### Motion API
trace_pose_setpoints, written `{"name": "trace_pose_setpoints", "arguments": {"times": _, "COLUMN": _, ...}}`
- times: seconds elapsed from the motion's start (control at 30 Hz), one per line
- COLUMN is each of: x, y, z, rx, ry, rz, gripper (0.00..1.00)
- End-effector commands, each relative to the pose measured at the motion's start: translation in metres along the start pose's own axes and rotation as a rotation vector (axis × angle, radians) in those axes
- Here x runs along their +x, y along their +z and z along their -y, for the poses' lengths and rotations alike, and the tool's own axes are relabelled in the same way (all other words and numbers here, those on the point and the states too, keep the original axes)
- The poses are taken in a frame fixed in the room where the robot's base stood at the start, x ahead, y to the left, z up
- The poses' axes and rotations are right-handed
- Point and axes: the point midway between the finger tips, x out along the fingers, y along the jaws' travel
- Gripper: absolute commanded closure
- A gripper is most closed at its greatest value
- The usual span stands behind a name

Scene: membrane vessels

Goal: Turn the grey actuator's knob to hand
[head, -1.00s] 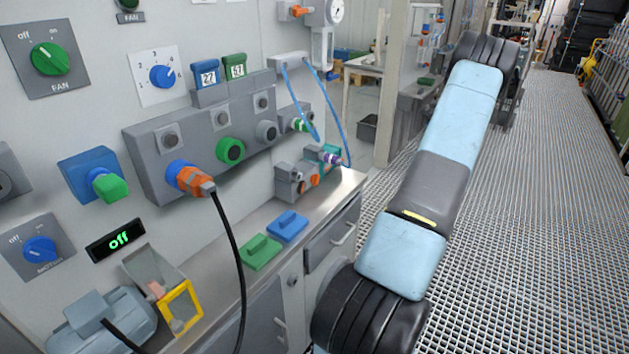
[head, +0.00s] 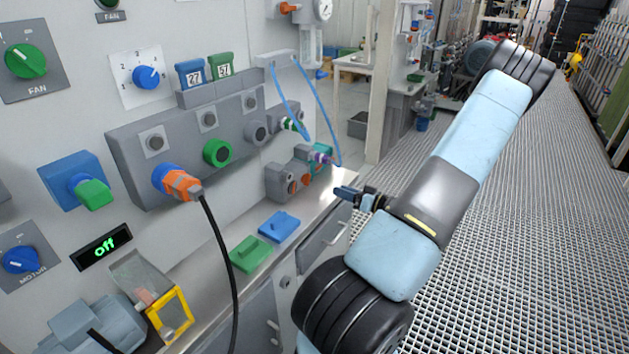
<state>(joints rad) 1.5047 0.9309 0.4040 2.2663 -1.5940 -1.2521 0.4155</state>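A small grey actuator (head: 279,183) with dark orange parts on its front stands at the back of the steel bench, against the wall panel. A teal actuator (head: 324,166) with a purple part sits just behind it to the right. At this size I cannot read any knob marking or tell its setting. My gripper (head: 346,193) shows as a dark blue tip sticking out left from behind my arm, at the bench's right edge. It is to the right of the grey actuator in the picture and apart from it. Whether its fingers are open is not clear.
A green block (head: 250,254) and a blue block (head: 279,227) lie on the bench (head: 212,262). A black cable (head: 222,250) hangs from an orange plug (head: 181,184). Blue tubes (head: 287,101) hang near the actuators. The grating floor (head: 500,240) at right is open.

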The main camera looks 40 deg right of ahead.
Motion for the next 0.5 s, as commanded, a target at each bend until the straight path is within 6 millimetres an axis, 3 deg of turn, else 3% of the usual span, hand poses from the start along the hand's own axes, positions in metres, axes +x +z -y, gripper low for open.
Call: {"name": "trace_pose_setpoints", "arguments": {"times": 0.5, "x": 0.088, "y": 0.001, "z": -0.002, "rx": 0.000, "ry": 0.003, "rz": 0.000, "gripper": 0.62}}
